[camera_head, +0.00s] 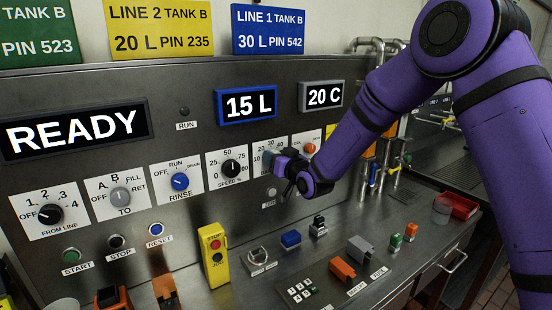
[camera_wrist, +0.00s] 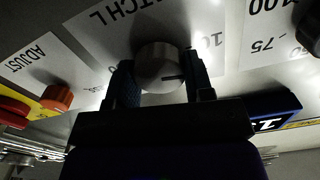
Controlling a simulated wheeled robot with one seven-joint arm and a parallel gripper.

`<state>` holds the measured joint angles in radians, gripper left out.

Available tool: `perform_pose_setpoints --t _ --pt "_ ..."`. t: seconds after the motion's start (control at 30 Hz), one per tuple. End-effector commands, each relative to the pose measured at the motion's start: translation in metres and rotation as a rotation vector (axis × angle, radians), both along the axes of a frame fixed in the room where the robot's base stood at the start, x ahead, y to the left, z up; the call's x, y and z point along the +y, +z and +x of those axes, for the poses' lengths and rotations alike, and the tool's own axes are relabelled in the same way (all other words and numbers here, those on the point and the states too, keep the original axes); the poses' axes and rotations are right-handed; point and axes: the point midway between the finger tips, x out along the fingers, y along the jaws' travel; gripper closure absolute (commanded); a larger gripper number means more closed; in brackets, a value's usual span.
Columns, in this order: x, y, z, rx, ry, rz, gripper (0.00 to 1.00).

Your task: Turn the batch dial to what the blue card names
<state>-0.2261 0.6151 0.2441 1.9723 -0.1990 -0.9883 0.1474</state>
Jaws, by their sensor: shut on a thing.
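The blue card (camera_head: 268,28) at the top reads LINE 1, TANK B, 30 L, PIN 542. The batch dial's white plate (camera_head: 258,150) is on the steel panel, partly hidden by my gripper (camera_head: 283,162) in the head view. In the wrist view the dial's round grey knob (camera_wrist: 160,62) sits between the two fingers of my gripper (camera_wrist: 161,80), which is shut on it. A dark pointer line shows on the knob's right side there. Part of the label, "TCH L", is readable, and most scale numbers are hidden. The blue-framed display (camera_head: 248,105) reads 15 L.
The speed dial (camera_head: 231,168) is just left of the batch dial. An orange knob (camera_head: 309,148) is close on the right, also in the wrist view (camera_wrist: 57,97). A yellow stop box (camera_head: 213,254) and several small blocks and switches stand on the ledge below.

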Motion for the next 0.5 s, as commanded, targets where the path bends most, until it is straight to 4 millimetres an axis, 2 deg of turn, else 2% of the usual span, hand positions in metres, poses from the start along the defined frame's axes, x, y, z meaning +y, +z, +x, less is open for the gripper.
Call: perform_pose_setpoints --t 0.5 --pt "-0.0033 -0.0013 0.0018 0.271 -0.002 0.4 0.76"
